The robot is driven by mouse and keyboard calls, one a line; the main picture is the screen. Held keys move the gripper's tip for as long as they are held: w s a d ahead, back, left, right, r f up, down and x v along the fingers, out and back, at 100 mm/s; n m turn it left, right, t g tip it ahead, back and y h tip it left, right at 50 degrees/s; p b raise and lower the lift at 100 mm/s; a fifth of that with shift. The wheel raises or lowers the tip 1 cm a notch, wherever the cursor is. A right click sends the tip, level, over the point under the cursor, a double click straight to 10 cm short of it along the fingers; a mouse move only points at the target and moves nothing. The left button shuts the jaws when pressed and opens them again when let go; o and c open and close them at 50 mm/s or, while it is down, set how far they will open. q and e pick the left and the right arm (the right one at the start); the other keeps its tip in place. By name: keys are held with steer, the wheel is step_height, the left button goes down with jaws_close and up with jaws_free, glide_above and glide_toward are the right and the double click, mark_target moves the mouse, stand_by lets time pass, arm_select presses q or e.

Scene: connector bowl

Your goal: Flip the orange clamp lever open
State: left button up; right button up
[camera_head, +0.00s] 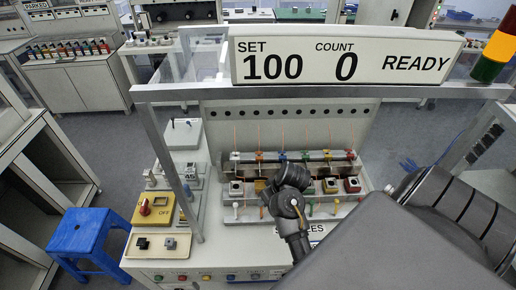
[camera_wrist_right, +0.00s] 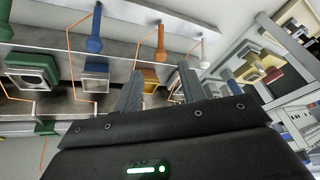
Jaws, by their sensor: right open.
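In the head view, an orange clamp piece (camera_head: 259,157) stands second from left on the rear rail, beside a white one. In front of it is a block with an orange-yellow top (camera_head: 260,186), partly hidden by my right wrist. In the right wrist view, an orange lever-like peg (camera_wrist_right: 160,43) lies beyond the fingers, between a blue peg (camera_wrist_right: 95,32) and a white peg (camera_wrist_right: 195,52). My right gripper (camera_wrist_right: 157,88) is open, its fingers on either side of the orange-topped block in that picture. Contact cannot be told. My left gripper is not in view.
Several similar coloured stations crowd the panel, with thin orange wires (camera_head: 307,136) rising behind them. A metal frame post (camera_head: 172,165) stands to the left, with a sign (camera_head: 345,58) above. A yellow switch box (camera_head: 153,208) sits left.

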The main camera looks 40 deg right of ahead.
mark_target(261, 210)
steer(key=b+x, duration=0.7)
steer(key=x, duration=0.2)
steer(key=shift+w+f, duration=0.15)
jaws_close()
